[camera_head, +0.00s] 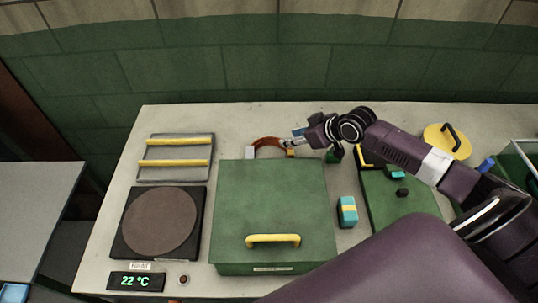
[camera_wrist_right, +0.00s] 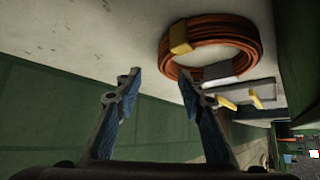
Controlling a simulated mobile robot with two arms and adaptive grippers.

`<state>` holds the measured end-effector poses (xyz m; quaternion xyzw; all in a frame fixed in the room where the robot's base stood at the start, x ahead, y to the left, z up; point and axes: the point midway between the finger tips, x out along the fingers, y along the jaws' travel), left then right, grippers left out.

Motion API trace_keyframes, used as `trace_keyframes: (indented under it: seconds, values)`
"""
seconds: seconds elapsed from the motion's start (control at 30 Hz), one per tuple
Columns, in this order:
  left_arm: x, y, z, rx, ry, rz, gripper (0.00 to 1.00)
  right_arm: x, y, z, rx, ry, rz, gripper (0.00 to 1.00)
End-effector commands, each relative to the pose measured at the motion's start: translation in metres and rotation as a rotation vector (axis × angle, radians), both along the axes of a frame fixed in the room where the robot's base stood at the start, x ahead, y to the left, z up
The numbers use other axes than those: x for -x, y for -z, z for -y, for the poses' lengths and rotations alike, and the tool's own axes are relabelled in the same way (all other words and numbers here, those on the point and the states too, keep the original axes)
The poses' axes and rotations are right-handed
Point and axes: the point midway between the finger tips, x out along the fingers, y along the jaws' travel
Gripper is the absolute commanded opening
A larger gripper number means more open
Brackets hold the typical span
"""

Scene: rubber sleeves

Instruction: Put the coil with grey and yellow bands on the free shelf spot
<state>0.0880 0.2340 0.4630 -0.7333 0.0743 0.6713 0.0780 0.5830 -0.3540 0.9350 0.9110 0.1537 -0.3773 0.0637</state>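The orange-brown coil (camera_head: 268,142) lies on the table behind the green box, which hides its front part. A grey band shows at its left and a yellow band at its right. In the right wrist view the coil (camera_wrist_right: 250,40) lies beyond the fingers, its yellow band (camera_wrist_right: 181,38) facing them. My right gripper (camera_head: 292,143) is at the coil's right side in the head view. In the wrist view its fingers (camera_wrist_right: 160,74) are apart with nothing between them. I cannot tell whether they touch the coil. My left gripper is not in view. I cannot make out the free shelf spot.
The green box (camera_head: 270,200) with a yellow handle stands in front of the coil. Left are a rack with yellow bars (camera_head: 175,151) and a hot plate (camera_head: 160,220). A blue-yellow block (camera_head: 347,211) and a yellow lid (camera_head: 436,145) are right. A wall is behind.

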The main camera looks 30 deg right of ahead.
Motion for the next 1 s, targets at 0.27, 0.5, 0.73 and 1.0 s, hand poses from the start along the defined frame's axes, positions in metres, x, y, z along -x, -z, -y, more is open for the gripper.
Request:
trace_keyframes:
  seconds: [0.27, 0.5, 0.73, 1.0]
  values:
    - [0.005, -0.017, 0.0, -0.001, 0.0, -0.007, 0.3, -0.016, 0.024, -0.013, -0.004, 0.001, -0.001, 0.36]
    - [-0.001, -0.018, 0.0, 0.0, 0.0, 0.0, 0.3, -0.029, 0.041, -0.017, -0.001, 0.0, 0.0, 0.36]
    - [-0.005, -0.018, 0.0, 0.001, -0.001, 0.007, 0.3, -0.029, 0.042, -0.017, 0.001, -0.001, 0.0, 0.36]
    - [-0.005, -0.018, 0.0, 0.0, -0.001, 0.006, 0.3, -0.029, 0.042, -0.016, 0.001, -0.001, -0.001, 0.1]
